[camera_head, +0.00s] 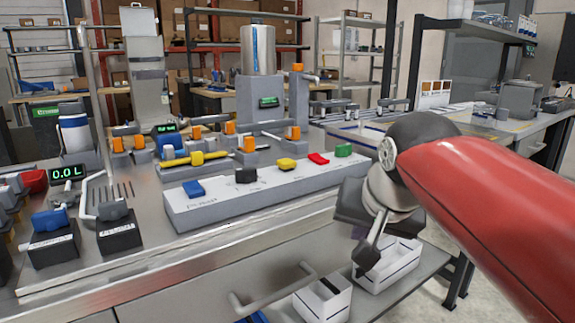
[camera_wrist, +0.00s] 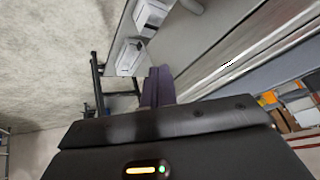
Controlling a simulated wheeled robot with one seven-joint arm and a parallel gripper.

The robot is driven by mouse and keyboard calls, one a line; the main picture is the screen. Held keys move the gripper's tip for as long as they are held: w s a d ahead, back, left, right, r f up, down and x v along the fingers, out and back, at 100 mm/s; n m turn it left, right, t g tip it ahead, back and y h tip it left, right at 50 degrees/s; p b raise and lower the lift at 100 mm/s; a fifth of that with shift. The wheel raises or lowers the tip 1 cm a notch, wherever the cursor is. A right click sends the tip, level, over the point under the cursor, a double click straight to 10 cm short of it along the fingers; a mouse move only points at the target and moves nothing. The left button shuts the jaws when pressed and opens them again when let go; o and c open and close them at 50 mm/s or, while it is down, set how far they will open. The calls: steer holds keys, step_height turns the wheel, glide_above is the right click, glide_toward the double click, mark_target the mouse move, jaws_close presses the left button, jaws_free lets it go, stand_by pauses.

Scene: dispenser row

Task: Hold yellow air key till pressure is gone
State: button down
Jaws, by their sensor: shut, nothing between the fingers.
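The yellow key (camera_head: 286,164) sits on a long pale key panel (camera_head: 225,206), in a row with a blue key (camera_head: 194,188), a black key (camera_head: 246,175), a red key (camera_head: 318,158) and a green key (camera_head: 343,150). My gripper (camera_head: 366,260) is shut and empty, pointing down in front of and to the right of the panel, apart from every key. In the wrist view, its dark fingers (camera_wrist: 158,86) are together. The wrist view does not show the yellow key. Small green displays (camera_head: 268,101) behind the panel are too small to read.
White bins (camera_head: 390,264) stand on a lower shelf below my gripper. A bar handle (camera_head: 275,293) juts out at the front. A yellow-handled valve (camera_head: 196,158) and orange-capped fittings lie behind the panel. A display at left (camera_head: 67,173) reads 0.0 L.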

steer(key=s+d+f+n, duration=0.1)
steer(key=s+d+f, duration=0.1)
steer(key=s+f, duration=0.4)
steer(key=s+d+f+n+g, duration=0.1)
steer(key=s+f, duration=0.6)
steer(key=f, duration=0.4)
steer(key=shift+d+f+n+g+h, duration=0.15)
steer(key=shift+d+n+g+h, duration=0.15)
steer(key=shift+d+n+h, duration=0.1)
steer(key=shift+w, duration=0.1)
